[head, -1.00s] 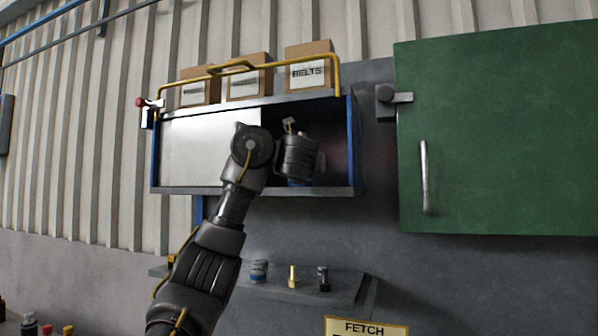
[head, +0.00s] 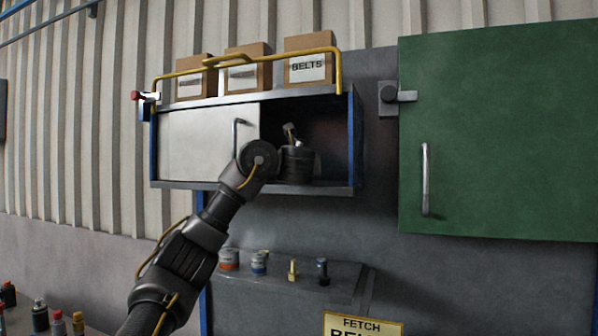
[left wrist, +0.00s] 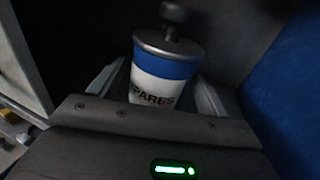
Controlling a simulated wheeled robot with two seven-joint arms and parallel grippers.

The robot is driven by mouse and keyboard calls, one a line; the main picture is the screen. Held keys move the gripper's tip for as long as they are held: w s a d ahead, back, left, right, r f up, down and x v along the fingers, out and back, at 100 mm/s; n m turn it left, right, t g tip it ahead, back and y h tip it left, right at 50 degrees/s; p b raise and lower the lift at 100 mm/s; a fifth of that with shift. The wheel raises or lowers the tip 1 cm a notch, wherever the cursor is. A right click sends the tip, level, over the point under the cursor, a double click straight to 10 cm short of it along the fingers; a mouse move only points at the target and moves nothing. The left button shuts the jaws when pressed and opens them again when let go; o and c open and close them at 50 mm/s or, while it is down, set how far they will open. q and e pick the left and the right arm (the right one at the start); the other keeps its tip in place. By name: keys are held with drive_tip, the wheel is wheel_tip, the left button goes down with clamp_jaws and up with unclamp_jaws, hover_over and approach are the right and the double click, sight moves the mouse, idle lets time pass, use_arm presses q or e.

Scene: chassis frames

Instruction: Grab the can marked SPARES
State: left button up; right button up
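The can marked SPARES (left wrist: 160,88) stands in the left wrist view, with a white label, a blue band and a grey lid with a dark knob. Only "PARES" of its label shows clearly. My left gripper (left wrist: 163,82) reaches around it, one finger on each side, with narrow dark gaps that look like no contact. In the head view my left gripper (head: 298,163) is inside the right, open part of the wall cabinet (head: 255,98); it and my wrist hide the can there. My right gripper is not in view.
A pale sliding door (head: 195,145) covers the cabinet's left part. A yellow rail (head: 290,54) and boxes, one marked BELTS (head: 308,62), are on top. A green door (head: 500,130) stands at right. A lower ledge (head: 270,288) holds small cans and bolts.

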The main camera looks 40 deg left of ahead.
sight(299, 141)
use_arm(q)
drive_tip(key=c, duration=1.2)
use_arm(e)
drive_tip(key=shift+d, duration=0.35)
use_arm(q)
drive_tip(key=shift+c, duration=0.2)
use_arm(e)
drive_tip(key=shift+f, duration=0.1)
